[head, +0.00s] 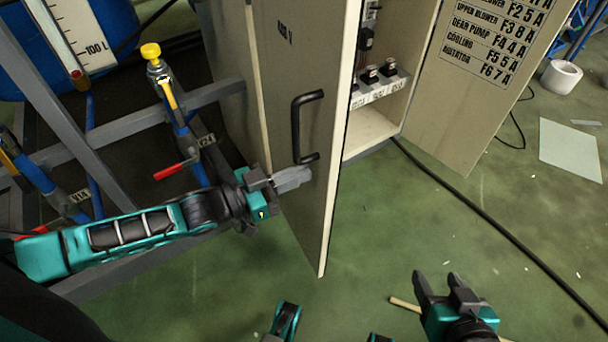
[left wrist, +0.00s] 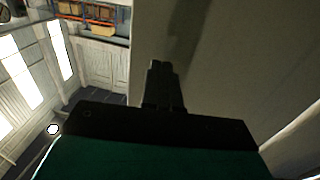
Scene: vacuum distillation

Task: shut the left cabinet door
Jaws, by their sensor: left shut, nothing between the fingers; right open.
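The left cabinet door (head: 295,70) is beige, stands open and has a black bar handle (head: 297,125) on the face turned to me. My left gripper (head: 305,176) is shut and empty, at that outer face just below the handle's lower end. I cannot tell whether the fingertips touch the door. In the left wrist view the shut fingers (left wrist: 163,75) point at the broad door panel (left wrist: 215,65). My right gripper (head: 436,280) is open and empty, low at the right above the floor. The cabinet's inside (head: 375,130) shows between the two doors.
The right cabinet door (head: 480,75) stands open with a printed fuse list. A grey frame (head: 70,110) with valves, one with a red lever (head: 170,172), stands left of the cabinet. A black cable (head: 480,215) crosses the green floor.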

